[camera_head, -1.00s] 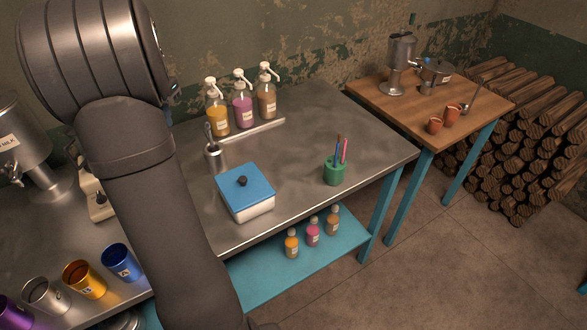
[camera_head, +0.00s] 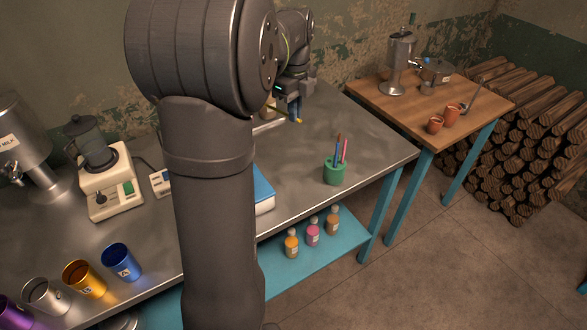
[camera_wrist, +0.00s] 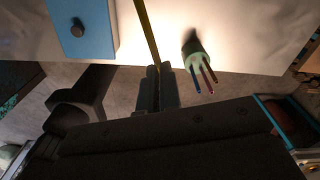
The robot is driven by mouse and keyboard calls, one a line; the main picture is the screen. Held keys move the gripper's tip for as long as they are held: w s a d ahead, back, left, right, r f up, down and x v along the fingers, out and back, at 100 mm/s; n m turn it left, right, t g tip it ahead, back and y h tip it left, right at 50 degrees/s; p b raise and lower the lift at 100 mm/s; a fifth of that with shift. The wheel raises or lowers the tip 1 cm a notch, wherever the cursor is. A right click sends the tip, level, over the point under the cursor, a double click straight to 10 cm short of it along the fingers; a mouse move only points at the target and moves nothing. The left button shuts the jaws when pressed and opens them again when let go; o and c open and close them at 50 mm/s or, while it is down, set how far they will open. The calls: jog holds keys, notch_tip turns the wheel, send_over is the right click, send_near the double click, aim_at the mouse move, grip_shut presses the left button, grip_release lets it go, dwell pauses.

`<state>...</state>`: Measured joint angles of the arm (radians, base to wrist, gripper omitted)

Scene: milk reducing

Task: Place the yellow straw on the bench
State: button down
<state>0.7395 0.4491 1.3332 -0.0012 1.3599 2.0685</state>
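The yellow straw (camera_wrist: 147,32) is held between the two fingers of my gripper (camera_wrist: 158,82) in the wrist view, extending up to the picture's top edge. In the head view my gripper (camera_head: 295,110) is over the back right part of the grey metal bench (camera_head: 372,150), with a bit of yellow showing by its fingertips. Whether the straw touches the bench cannot be told. The green cup (camera_head: 334,172) stands upright near the bench's front right edge, holding blue and reddish straws (camera_head: 341,149). It also shows in the wrist view (camera_wrist: 197,58).
A white box with a blue lid (camera_head: 263,187) is partly hidden behind my arm. Pump bottles at the back are mostly hidden. A blender (camera_head: 104,180) and metal cups stand left. A wooden table (camera_head: 470,93) stands right. The bench around the green cup is clear.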

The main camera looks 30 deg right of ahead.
jog(key=s+d+f+m, duration=0.1)
jog(key=s+d+m, duration=0.1)
jog(key=s+m, duration=0.1)
send_over(305, 179)
jog(key=shift+n, duration=0.3)
notch_tip(305, 179, down, 16)
jog(key=shift+r, duration=0.1)
jog(key=shift+f, duration=2.1)
jog(key=shift+f, duration=0.15)
jog(key=c, duration=1.6)
grip_release()
jog(key=shift+c, duration=0.2)
notch_tip(305, 179, up, 12)
jog(key=shift+f, duration=0.2)
jog(key=shift+o, duration=0.8)
jog(key=shift+r, duration=0.4)
